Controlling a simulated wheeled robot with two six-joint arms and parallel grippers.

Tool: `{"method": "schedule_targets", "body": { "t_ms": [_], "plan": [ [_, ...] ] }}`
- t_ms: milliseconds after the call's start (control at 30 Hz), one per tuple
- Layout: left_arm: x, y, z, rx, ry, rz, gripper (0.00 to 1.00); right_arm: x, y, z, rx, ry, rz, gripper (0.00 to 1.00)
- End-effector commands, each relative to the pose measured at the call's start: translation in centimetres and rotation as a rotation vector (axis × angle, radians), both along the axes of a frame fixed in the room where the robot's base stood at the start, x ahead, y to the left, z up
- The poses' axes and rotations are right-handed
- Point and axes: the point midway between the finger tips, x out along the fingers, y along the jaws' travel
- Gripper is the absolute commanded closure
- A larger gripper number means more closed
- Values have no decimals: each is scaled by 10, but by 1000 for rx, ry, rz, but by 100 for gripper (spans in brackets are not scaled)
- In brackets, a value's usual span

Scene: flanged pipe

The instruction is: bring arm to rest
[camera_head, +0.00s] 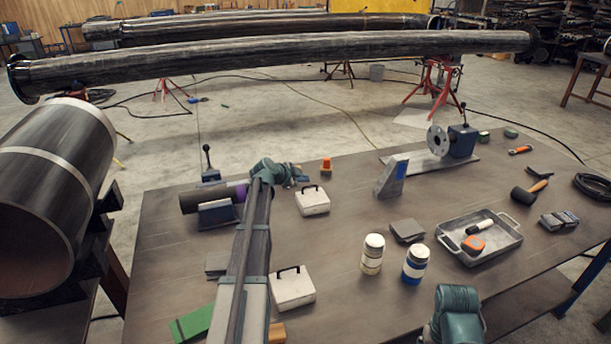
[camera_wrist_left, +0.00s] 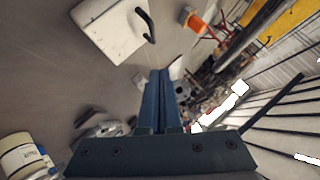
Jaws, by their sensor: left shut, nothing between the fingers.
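My left arm reaches forward over the workbench (camera_head: 340,250) from the bottom of the head view. My left gripper (camera_head: 301,179) is at its far end, just above the bench, beside a white box with a black handle (camera_head: 313,203). In the left wrist view its two fingers (camera_wrist_left: 162,75) lie together with nothing between them. A dark pipe (camera_head: 188,202) with a purple band rests on a grey support left of the gripper, partly hidden by my arm. A teal part of my right arm shows at the bottom right; its gripper is not visible.
An orange object (camera_head: 326,164) stands close right of the gripper. A second white box (camera_head: 293,287) is beside my forearm. Two jars (camera_head: 373,253), a metal tray (camera_head: 450,239) and a flanged fixture (camera_head: 438,140) stand further right. The bench middle is largely clear.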

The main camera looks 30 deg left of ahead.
Motion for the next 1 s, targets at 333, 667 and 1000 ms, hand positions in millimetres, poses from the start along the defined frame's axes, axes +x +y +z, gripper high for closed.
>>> {"method": "schedule_targets", "body": {
  "t_ms": [333, 667, 1000],
  "plan": [
    [-49, 10, 38, 1, -1, 0, 100, 0, 0, 38, 0, 0, 0, 16],
    [-50, 11, 37, 1, 0, -1, 100, 0, 0, 37, 0, 0, 0, 16],
    [-85, -120, 3, -213, 259, 34, 100, 0, 0, 37, 0, 0, 0, 16]
  ]
}}
